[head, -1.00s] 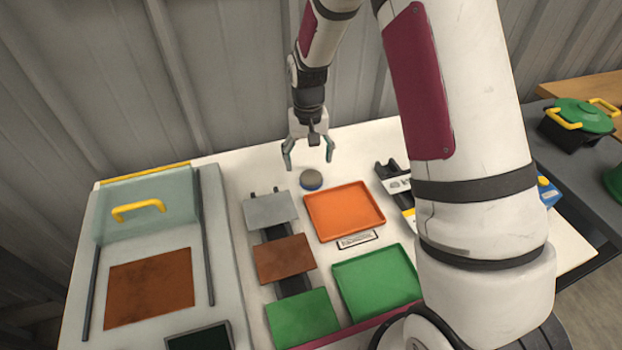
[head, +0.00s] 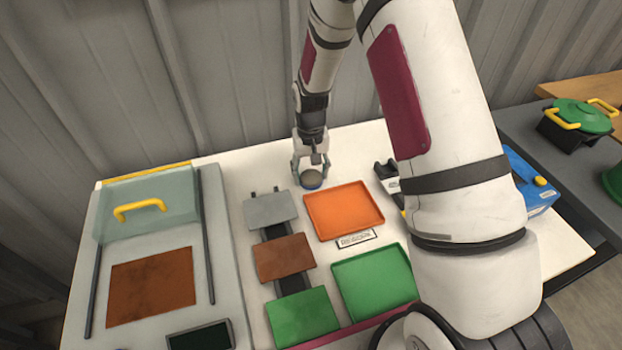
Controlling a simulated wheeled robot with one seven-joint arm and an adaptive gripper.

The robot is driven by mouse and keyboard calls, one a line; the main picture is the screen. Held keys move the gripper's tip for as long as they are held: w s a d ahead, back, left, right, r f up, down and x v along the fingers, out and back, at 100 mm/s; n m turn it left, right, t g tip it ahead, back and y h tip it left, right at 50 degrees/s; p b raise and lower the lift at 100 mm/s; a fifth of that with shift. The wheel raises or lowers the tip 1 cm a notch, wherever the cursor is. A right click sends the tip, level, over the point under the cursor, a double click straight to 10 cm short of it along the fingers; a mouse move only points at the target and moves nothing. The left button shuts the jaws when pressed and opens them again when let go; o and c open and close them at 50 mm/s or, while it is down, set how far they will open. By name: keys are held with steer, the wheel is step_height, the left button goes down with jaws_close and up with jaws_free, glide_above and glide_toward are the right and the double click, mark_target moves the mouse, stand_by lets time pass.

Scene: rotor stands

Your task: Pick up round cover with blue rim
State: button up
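The round cover with blue rim (head: 312,180) sits on the white table behind the orange tray, its grey top and part of its blue rim showing. My gripper (head: 311,177) is lowered over it, pointing down, with one finger on each side of the cover. The fingers are spread about the cover's width. I cannot tell whether they touch it. The cover looks still at table height.
An orange tray (head: 344,210) and a green tray (head: 373,283) lie in front. Grey (head: 270,209), brown (head: 284,258) and green (head: 302,318) plates stand left of them. A glass-shielded station with a yellow handle (head: 139,210) is at left. A dark bracket (head: 387,177) is to the right.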

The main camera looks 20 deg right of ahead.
steer(key=c, duration=0.5)
steer(key=shift+r, duration=0.1)
